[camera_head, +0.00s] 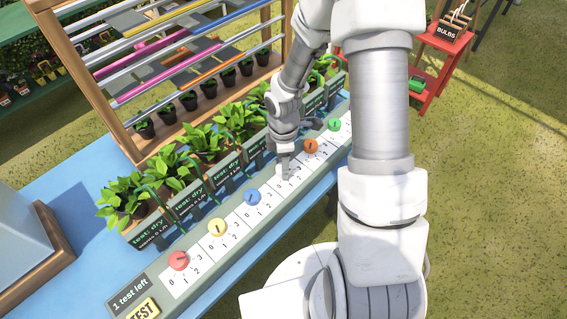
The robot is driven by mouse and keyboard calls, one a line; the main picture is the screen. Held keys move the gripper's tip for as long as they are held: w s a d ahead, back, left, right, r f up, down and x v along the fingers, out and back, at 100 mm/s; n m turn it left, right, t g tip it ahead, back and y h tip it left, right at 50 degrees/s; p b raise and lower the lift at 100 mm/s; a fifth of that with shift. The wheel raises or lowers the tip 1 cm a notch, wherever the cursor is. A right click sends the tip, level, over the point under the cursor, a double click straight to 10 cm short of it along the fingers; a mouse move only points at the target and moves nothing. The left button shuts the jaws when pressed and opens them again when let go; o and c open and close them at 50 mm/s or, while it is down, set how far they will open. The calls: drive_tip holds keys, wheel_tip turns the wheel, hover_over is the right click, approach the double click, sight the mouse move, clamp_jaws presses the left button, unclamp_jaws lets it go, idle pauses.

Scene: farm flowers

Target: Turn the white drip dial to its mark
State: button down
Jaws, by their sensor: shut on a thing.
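The white drip dial (282,172) sits on the long grey-green panel (205,262), between the blue dial (251,196) and the orange dial (310,146). My gripper (284,160) points down over it and is shut on it. The gripper hides much of the dial, so I cannot tell which way its pointer faces. Part of its white number plate (297,177) shows beside the fingers, but its mark is too small to read.
The red dial (178,260), yellow dial (217,227) and green dial (334,124) stand along the same panel. Potted plants (165,165) with "test: dry" signs line its back. A wooden rack (110,125) rises behind. A yellow TEST button (143,309) is at the near end, by a "1 test left" sign (130,293).

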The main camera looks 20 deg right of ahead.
drive_tip(key=shift+m, duration=0.4)
drive_tip(key=m+b, duration=0.1)
drive_tip(key=m, duration=0.2)
drive_tip(key=shift+m, duration=0.4)
drive_tip(key=m+b, duration=0.1)
drive_tip(key=m, duration=0.2)
drive_tip(key=shift+m, duration=0.3)
drive_tip(key=m+b, duration=0.1)
drive_tip(key=m, duration=0.3)
drive_tip(key=shift+b, duration=0.3)
drive_tip(key=shift+m+b, duration=0.35)
drive_tip(key=shift+m, duration=1.45)
drive_tip(key=shift+c, duration=1.4)
unclamp_jaws()
